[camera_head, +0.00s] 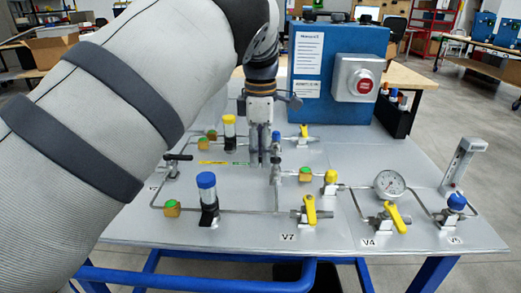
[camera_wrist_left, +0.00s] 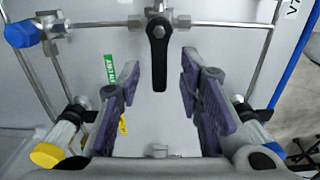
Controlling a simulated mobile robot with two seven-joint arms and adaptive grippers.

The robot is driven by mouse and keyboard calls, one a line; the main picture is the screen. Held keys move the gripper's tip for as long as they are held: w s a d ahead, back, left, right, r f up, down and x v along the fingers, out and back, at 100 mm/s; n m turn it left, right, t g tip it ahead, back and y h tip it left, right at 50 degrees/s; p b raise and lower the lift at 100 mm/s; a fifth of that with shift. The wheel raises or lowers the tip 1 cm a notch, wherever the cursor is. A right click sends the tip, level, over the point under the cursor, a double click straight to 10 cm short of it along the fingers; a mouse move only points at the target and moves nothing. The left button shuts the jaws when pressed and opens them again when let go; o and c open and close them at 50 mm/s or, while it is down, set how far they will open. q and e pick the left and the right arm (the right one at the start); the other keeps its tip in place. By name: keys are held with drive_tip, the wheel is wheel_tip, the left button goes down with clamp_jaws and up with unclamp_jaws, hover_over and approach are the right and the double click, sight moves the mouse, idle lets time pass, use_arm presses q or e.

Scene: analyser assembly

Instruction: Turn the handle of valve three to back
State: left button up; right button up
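My left gripper (camera_head: 264,161) reaches down over the silver valve panel (camera_head: 330,245) in the head view. In the left wrist view its two purple-grey fingers (camera_wrist_left: 160,85) are open and apart, with a gap between them. A black valve handle (camera_wrist_left: 157,55) lies between the fingers, with its pivot on the pipe at the top and its free end pointing down the picture. Neither finger visibly touches it. No label reading V3 is legible, so I cannot confirm which valve this is. My right gripper is not in view.
Valves with yellow handles sit near the labels V7 (camera_head: 311,210) and V4 (camera_head: 396,217). A pressure gauge (camera_head: 388,184) and a tilted flow meter (camera_head: 462,163) stand at the right. A blue box (camera_head: 335,100) with a red button stands behind the gripper. Pipes and capped fittings crowd the panel.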

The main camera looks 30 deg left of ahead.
use_arm(q)
clamp_jaws()
drive_tip(key=m, duration=0.1)
drive_tip(key=w+m, duration=0.1)
drive_tip(key=m, duration=0.1)
drive_tip(key=shift+a, duration=0.2)
drive_tip(key=m, duration=0.1)
drive_tip(key=w+m, duration=0.1)
drive_tip(key=m, duration=0.1)
drive_tip(key=shift+a+m, duration=0.1)
drive_tip(key=shift+m, duration=0.2)
drive_tip(key=m, duration=0.1)
drive_tip(key=w+m, duration=0.1)
drive_tip(key=m, duration=0.1)
drive_tip(key=shift+w+f+m, duration=0.1)
drive_tip(key=shift+m, duration=0.2)
drive_tip(key=m, duration=0.2)
drive_tip(key=shift+w+d+m, duration=0.3)
drive_tip(key=shift+w, duration=0.1)
drive_tip(key=shift+w+d+m+b, duration=0.2)
drive_tip(key=shift+m, duration=0.65)
drive_tip(key=shift+w+d+m+b, duration=0.15)
drive_tip(key=shift+d+m, duration=0.05)
drive_tip(key=shift+m, duration=0.7)
drive_tip(key=shift+w+d+m+b, duration=0.2)
drive_tip(key=shift+m, duration=0.65)
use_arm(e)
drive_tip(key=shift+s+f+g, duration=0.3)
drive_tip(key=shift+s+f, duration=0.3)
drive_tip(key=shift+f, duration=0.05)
